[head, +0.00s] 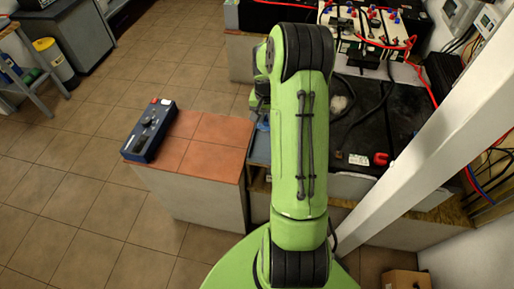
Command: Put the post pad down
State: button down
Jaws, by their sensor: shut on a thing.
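My green arm reaches up the middle of the head view and bends down at its top. My gripper is hidden behind the arm, so neither its fingers nor anything in them can be seen. I cannot make out the post pad for certain. A small pale, fuzzy lump (340,103) lies on the black surface just right of the arm, among dark cables, and I cannot tell what it is. A bit of blue (263,124) shows at the arm's left edge, too covered to name.
A low block with a red tiled top (208,143) stands left of the arm, with a dark blue case (151,130) on its left end. The black bench top (385,125) holds a red item (381,159). Batteries with red cables stand behind. A white post (440,140) slants at right.

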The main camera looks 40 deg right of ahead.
notch_tip(320, 180, down, 10)
jog(key=b, duration=0.3)
jog(key=shift+a, duration=0.1)
jog(key=shift+f, duration=0.2)
jog(key=c, duration=1)
grip_release()
